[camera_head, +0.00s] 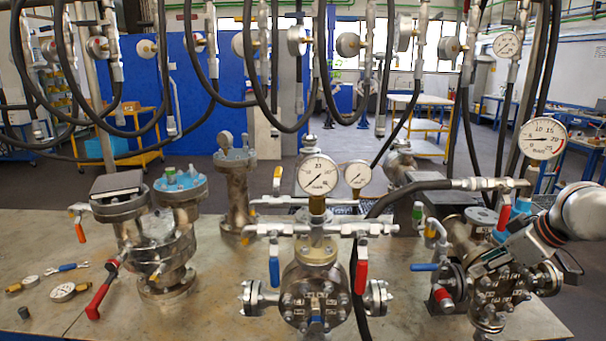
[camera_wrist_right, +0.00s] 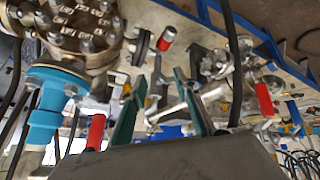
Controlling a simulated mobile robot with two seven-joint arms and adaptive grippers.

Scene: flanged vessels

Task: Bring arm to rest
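My right arm comes in from the right edge in the head view. Its gripper (camera_head: 478,266) hangs over the flanged vessel at the right (camera_head: 500,291), pointing left and down. In the right wrist view the two green fingers (camera_wrist_right: 157,92) stand apart with nothing clearly held between them. Metal fittings and the bench show behind the gap. A bolted flange (camera_wrist_right: 82,32) and a blue fitting (camera_wrist_right: 47,105) lie to the left there, close to the gripper. I cannot tell whether the gripper touches the vessel. My left gripper is not in view.
A middle vessel with a gauge (camera_head: 317,174) and red and blue handles stands left of the gripper. A double vessel (camera_head: 160,240) stands farther left. Black hoses (camera_head: 405,190) cross nearby and hang above. The metal bench (camera_head: 215,305) is bare between vessels.

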